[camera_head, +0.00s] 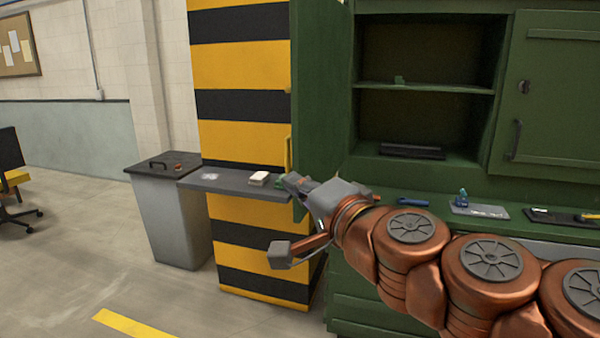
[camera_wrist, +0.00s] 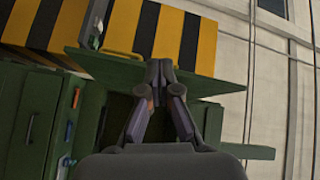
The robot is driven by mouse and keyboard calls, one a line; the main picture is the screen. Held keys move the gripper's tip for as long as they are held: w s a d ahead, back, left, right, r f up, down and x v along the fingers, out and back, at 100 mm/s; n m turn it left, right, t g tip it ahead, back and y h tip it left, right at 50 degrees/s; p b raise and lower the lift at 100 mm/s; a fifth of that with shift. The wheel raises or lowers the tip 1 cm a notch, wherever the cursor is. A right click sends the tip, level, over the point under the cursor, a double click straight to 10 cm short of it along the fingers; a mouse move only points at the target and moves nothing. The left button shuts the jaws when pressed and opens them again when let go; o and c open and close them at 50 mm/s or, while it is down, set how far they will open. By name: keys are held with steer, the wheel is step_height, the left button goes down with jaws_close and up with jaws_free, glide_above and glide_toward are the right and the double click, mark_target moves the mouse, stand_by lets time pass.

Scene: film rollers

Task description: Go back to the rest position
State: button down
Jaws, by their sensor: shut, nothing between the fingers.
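My copper-coloured arm (camera_head: 410,240) reaches from the lower right toward the middle in the head view. My gripper (camera_head: 287,182) is at its end, in front of the striped pillar and near the right end of the grey shelf. In the wrist view my gripper (camera_wrist: 160,68) shows its two fingers meeting at the tips, with nothing between them. The head view does not show clearly whether the fingertips touch the shelf or stay apart from it.
A grey shelf (camera_head: 225,184) on the yellow-black pillar (camera_head: 245,105) bears a small white block (camera_head: 259,178). A green cabinet (camera_head: 325,100) stands right, its counter holding a blue-handled tool (camera_head: 412,202) and small trays (camera_head: 478,210). A grey bin (camera_head: 170,220) stands left.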

steer(key=s+a+f+n+g+h, duration=0.1)
steer(key=s+f+n+g, duration=0.3)
steer(key=f, duration=0.5)
steer(key=s+a+f+n+g, duration=0.1)
steer(key=s+f+n+g, duration=0.35)
steer(key=f, duration=0.55)
steer(key=s+d+f+g+h, duration=0.45)
steer(key=s+d+f, duration=0.25)
steer(key=s+d, duration=0.25)
steer(key=s+d+f+g+h, duration=0.45)
steer(key=s+d+f, duration=0.25)
steer(key=s+d, duration=0.3)
step_height(320, 180, down, 11)
steer(key=w+b, duration=0.3)
steer(key=b, duration=0.7)
step_height(320, 180, up, 24)
steer(key=s+p, duration=0.1)
steer(key=p, duration=2.1)
steer(key=shift+s, duration=0.2)
steer(key=shift+f, duration=0.15)
